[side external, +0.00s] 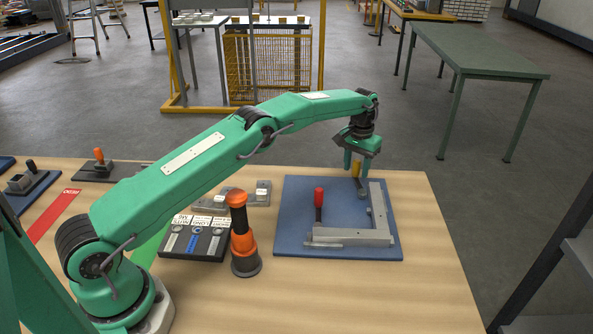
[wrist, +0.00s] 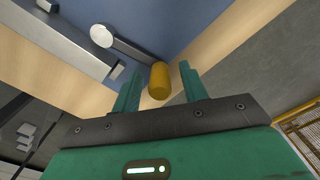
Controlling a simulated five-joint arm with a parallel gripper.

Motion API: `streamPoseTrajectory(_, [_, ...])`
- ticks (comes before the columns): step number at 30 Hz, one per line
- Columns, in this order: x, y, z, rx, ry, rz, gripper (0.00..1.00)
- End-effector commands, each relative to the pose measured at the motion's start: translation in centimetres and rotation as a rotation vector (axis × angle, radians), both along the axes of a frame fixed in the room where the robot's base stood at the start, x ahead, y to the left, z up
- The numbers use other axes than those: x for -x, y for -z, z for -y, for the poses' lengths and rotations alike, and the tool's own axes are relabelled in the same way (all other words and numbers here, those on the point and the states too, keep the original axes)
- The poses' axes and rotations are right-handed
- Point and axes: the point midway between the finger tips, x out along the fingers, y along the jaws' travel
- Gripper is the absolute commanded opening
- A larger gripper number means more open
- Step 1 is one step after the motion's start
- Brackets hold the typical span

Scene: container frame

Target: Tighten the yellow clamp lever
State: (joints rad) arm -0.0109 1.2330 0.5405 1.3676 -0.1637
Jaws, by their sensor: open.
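The yellow clamp lever (side external: 356,171) has a yellow grip on a grey arm and stands at the far side of a blue plate (side external: 292,243). An L-shaped grey metal frame (side external: 350,236) lies on that plate. My gripper (side external: 357,163) is right at the yellow grip, fingers pointing down. In the wrist view the yellow grip (wrist: 159,82) sits between the two open fingers of my gripper (wrist: 161,68), with a gap visible on each side. The lever's grey arm (wrist: 125,47) runs up and left to a round pivot.
A red-handled lever (side external: 318,197) stands upright on the same plate, left of the yellow one. An orange-and-black upright tool (side external: 241,235) stands on the table beside a dark labelled tray (side external: 190,240). The table's front right is clear.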

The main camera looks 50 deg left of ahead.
Motion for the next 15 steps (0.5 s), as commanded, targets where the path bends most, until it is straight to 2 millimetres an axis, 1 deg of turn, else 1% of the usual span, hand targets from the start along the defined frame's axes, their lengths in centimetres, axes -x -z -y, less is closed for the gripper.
streamPoseTrajectory(8, [0.01,0.13,0.0,0.0,0.0,0.0,0.43])
streamPoseTrajectory(9, [0.01,0.13,0.0,0.0,0.0,0.0,0.35])
streamPoseTrajectory(11, [0.01,0.12,0.0,0.0,0.0,0.0,0.24])
streamPoseTrajectory(12, [0.01,0.12,0.0,0.0,0.0,0.0,0.16])
streamPoseTrajectory(14, [0.01,0.11,0.0,0.0,0.0,0.0,0.04])
streamPoseTrajectory(15, [0.01,0.11,0.0,0.0,0.0,0.0,0.0])
